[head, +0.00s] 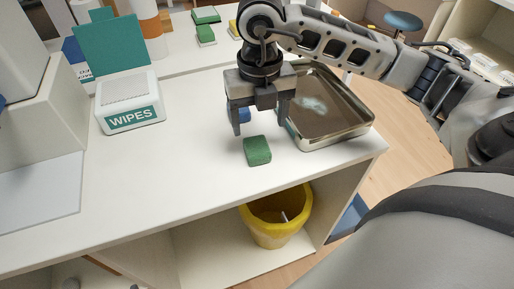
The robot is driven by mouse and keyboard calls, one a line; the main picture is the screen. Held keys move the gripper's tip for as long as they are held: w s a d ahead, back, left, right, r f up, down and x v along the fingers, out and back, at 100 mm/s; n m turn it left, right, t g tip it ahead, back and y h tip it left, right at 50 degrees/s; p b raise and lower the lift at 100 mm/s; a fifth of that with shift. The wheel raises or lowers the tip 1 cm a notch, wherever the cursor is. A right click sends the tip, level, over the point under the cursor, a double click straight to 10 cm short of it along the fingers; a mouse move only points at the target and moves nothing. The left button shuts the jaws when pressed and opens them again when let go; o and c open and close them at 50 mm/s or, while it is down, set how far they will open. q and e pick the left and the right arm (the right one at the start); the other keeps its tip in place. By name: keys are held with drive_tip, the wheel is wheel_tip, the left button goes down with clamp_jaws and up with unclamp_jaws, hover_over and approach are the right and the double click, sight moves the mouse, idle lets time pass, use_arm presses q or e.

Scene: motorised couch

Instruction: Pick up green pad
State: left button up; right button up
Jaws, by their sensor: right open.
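The green pad (257,151) is a small block lying on the white counter, near its front edge and left of the metal tray. My right gripper (261,128) points down with its fingers apart, above and just behind the pad in the picture. Nothing shows between its fingers, and the pad appears apart from them. A small blue item (244,115) shows partly hidden behind the left finger. My left gripper is not in view.
A metal tray (352,135) with a stain inside stands right of the gripper. A wipes box (131,118) stands at the left. More green pads (206,35) lie at the back. A yellow bin (272,232) sits on the shelf below. The counter's middle (180,170) is clear.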

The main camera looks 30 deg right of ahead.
sight(256, 144)
drive_tip(key=shift+a+f+p, duration=0.2)
drive_tip(key=shift+f, duration=1.3)
drive_tip(key=shift+a+f+p, duration=0.15)
drive_tip(key=shift+f+p, duration=0.05)
drive_tip(key=shift+f, duration=1.25)
drive_tip(key=c, duration=1.1)
